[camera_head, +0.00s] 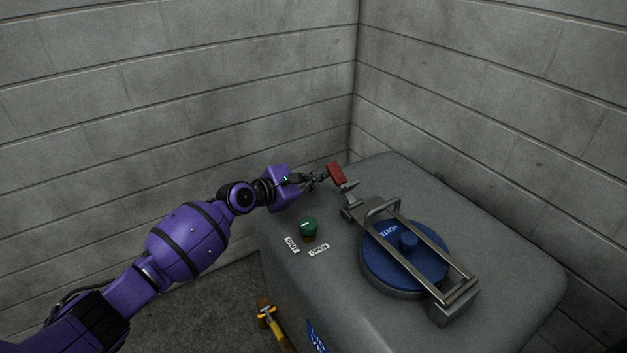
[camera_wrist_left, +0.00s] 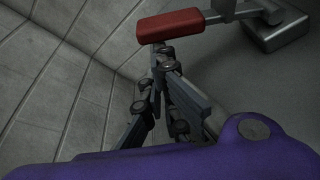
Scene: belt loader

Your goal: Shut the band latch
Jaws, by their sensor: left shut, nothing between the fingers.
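The band latch has a red handle (camera_head: 337,173) that sticks up at the back left of a metal band frame (camera_head: 425,253). The frame lies across a round blue lid (camera_head: 376,259) on a grey tank. The red handle also shows at the top of the left wrist view (camera_wrist_left: 170,24), on a grey metal arm. My left gripper (camera_head: 322,177) is shut and empty, just left of the red handle. In the left wrist view its fingers (camera_wrist_left: 158,62) end just below the red grip; I cannot tell whether they touch it. My right gripper is not in view.
A green knob (camera_head: 309,226) with small labels sits on the tank top (camera_head: 500,235) left of the lid. Grey block walls (camera_head: 180,90) meet in a corner close behind.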

